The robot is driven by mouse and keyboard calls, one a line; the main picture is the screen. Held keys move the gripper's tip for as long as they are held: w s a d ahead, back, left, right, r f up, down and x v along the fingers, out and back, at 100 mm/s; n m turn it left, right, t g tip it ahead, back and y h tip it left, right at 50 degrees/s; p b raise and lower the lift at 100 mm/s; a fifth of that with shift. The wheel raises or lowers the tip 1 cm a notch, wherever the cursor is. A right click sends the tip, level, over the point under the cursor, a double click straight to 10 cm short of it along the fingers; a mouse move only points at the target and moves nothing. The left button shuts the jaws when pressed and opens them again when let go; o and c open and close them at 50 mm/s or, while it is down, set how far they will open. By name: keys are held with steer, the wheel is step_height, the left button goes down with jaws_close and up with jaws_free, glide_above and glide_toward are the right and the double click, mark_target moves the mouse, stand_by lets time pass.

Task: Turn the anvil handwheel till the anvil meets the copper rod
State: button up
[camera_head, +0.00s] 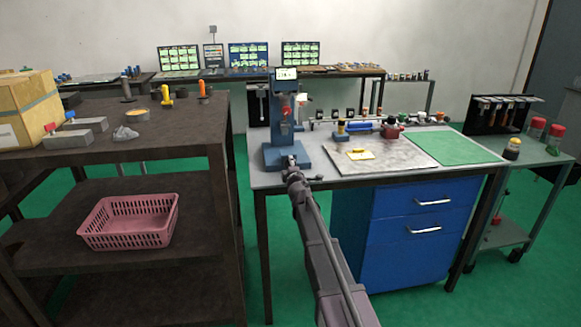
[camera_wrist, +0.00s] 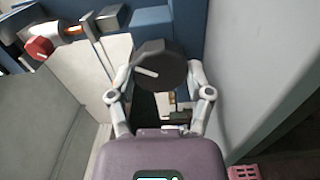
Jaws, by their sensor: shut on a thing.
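The blue bench machine (camera_head: 272,122) stands at the left end of the grey worktable, with a small display on top. A black handwheel (camera_wrist: 160,66) with a pale bar on its face is in the upper middle of the wrist view. I take it for the anvil handwheel. My gripper (camera_wrist: 163,75) is shut on it, one finger at each side. In the head view my gripper (camera_head: 292,172) is at the machine's base and hides the wheel. A copper-coloured piece (camera_wrist: 71,30) shows at the wrist view's upper left, beside a red knob (camera_wrist: 39,47). Whether the anvil touches it cannot be told.
A dark shelf rack (camera_head: 150,165) with a pink basket (camera_head: 130,225) stands left of the worktable (camera_head: 310,178). A blue drawer cabinet (camera_head: 415,230) is under the table. A grey mat (camera_head: 375,165) and a green mat (camera_head: 455,149) lie right of the machine.

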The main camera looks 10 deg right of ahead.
steer(key=m, duration=0.5)
steer(key=shift+w+r+m, duration=0.1)
steer(key=shift+w+m, duration=0.05)
steer(key=shift+m, duration=0.15)
steer(key=m, duration=1)
steer(key=shift+d+r+m, duration=0.1)
steer(key=shift+m, duration=0.3)
steer(key=m, duration=0.5)
steer(key=shift+m, duration=0.3)
steer(key=m, duration=0.5)
steer(key=shift+d, duration=0.1)
steer(key=m, duration=0.9)
steer(key=shift+f, duration=0.2)
steer(key=m, duration=0.4)
steer(key=shift+m, duration=0.4)
